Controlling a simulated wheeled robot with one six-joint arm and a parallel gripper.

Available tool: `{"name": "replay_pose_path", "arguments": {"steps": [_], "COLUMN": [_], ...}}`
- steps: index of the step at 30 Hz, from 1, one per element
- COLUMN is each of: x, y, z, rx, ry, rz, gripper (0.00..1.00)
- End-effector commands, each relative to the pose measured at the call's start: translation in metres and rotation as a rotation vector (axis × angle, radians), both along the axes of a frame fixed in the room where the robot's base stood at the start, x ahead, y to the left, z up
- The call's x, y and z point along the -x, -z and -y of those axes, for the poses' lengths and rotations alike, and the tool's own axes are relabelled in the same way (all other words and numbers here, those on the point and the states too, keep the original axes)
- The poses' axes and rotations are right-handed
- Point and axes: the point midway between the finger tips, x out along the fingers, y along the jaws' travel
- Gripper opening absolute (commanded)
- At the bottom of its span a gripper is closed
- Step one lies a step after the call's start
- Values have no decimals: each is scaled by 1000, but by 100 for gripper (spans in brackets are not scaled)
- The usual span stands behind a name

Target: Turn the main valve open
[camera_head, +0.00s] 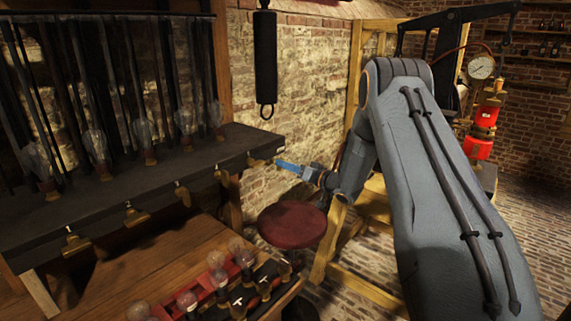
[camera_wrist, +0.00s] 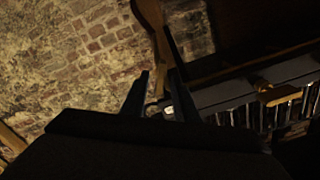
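My gripper (camera_head: 283,163) is at the right end of a dark bench (camera_head: 150,180), its blue fingers pointing left toward the bench's end. In the wrist view the two dark fingers (camera_wrist: 160,88) stand apart with a gap between them, so the gripper looks open. A small pale fitting (camera_head: 280,150) shows on the bench end just above the fingers; I cannot tell whether they touch it. Several brass levers (camera_head: 182,193) hang along the bench's front edge. I cannot tell which part is the main valve.
Glass bulbs (camera_head: 95,145) stand on the bench. A wooden table (camera_head: 150,265) with small bulbs is below it. A round red stool (camera_head: 292,225) stands under my gripper. A gauge (camera_head: 481,68) and red cylinder (camera_head: 485,118) are at right.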

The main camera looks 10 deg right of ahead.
Motion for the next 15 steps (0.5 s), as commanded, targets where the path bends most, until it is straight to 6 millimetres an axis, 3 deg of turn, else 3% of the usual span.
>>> {"name": "replay_pose_path", "arguments": {"steps": [10,15], "x": [-4,-4], "y": [0,0], "z": [-3,-3], "rx": [1,1], "ry": [0,0], "rz": [0,1], "gripper": [26,0]}}
